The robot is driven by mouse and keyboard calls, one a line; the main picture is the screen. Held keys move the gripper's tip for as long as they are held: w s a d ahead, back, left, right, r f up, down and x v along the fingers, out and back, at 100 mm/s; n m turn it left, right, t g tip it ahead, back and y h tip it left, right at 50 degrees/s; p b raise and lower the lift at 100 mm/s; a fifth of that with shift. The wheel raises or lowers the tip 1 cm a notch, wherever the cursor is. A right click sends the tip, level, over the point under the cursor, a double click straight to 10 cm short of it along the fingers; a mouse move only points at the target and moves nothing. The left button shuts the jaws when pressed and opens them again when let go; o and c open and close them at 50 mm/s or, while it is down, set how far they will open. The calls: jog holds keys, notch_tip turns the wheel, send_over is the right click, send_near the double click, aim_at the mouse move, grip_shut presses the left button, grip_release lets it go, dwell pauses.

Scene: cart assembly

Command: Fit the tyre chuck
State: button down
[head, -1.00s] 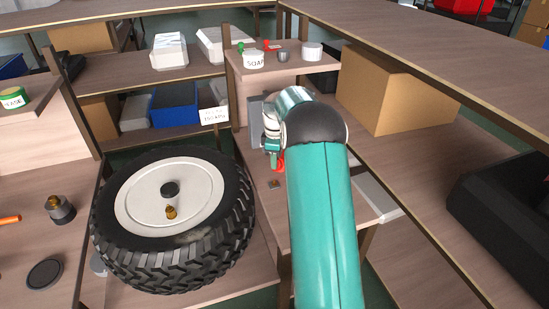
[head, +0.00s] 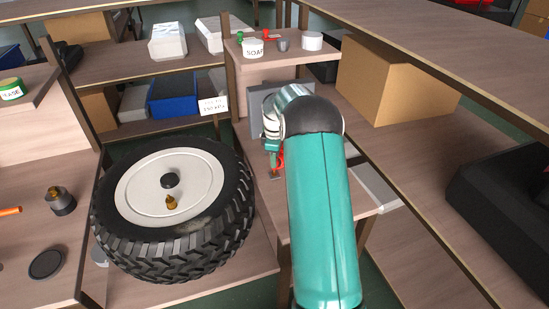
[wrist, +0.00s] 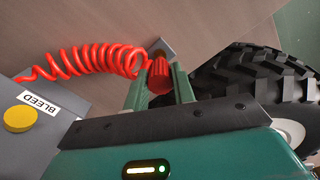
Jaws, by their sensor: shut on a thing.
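My gripper (wrist: 160,84) is shut on the red tyre chuck (wrist: 158,73), which sits between its two green fingers. A red coiled hose (wrist: 98,62) runs from the chuck to a grey box at the left of the wrist view. In the head view my gripper (head: 273,162) is low over the small bench, right of the wheel. The tyre (head: 170,245) lies flat with a pale rim, and a brass valve (head: 171,202) stands up from it.
The grey box (wrist: 60,135) carries a BLEED label and a yellow button (wrist: 18,119). A shelf with a SOAP pot (head: 253,48) stands behind my gripper. A cardboard box (head: 390,85) is at the right. A gap separates the bench from the tyre.

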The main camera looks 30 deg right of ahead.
jog(key=shift+f, duration=0.25)
jog(key=shift+f, duration=0.35)
jog(key=shift+f, duration=0.7)
jog(key=c, duration=1.1)
grip_release()
notch_tip(320, 180, up, 14)
jog(key=shift+f, duration=0.1)
